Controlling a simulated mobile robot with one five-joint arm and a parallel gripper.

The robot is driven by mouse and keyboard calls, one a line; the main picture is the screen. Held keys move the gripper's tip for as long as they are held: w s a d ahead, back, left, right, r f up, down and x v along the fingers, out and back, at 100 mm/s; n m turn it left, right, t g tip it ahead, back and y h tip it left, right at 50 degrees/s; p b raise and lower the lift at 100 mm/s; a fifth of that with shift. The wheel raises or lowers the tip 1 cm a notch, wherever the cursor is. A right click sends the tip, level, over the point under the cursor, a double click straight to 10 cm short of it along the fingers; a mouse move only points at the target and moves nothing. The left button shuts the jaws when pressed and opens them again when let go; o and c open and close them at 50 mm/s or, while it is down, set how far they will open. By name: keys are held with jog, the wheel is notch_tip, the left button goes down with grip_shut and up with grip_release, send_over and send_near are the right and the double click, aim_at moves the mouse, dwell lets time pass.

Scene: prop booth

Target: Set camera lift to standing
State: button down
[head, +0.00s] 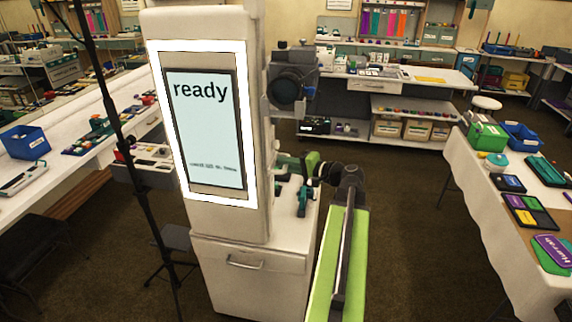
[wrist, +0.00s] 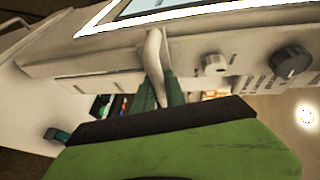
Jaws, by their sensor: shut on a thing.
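The white booth column (head: 205,20) stands left of centre in the head view, its lit screen (head: 205,130) reading "ready". A dark camera (head: 291,86) is mounted on its right side. In the wrist view, a cream lever (wrist: 154,52) hangs from the column's panel. My gripper (wrist: 162,92) is shut on the lever's lower end, its green fingers on either side. A small pale knob (wrist: 215,65) and a larger dark knob (wrist: 291,60) sit right of the lever. The markings by the dark knob are too small to read. In the head view the lever is hidden.
A white drawer cabinet (head: 248,263) is under the column. A black stand pole (head: 110,110) rises at the left. A white-clothed table (head: 490,210) with boxes and trays is at the right. The carpet (head: 410,210) between is mostly clear.

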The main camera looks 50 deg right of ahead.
jog(key=c, duration=1.4)
grip_release()
jog(key=p+v, duration=0.3)
jog(key=v, duration=1.4)
jog(key=shift+s+d, duration=0.1)
jog(key=shift+s, duration=0.15)
jog(key=shift+w, duration=0.1)
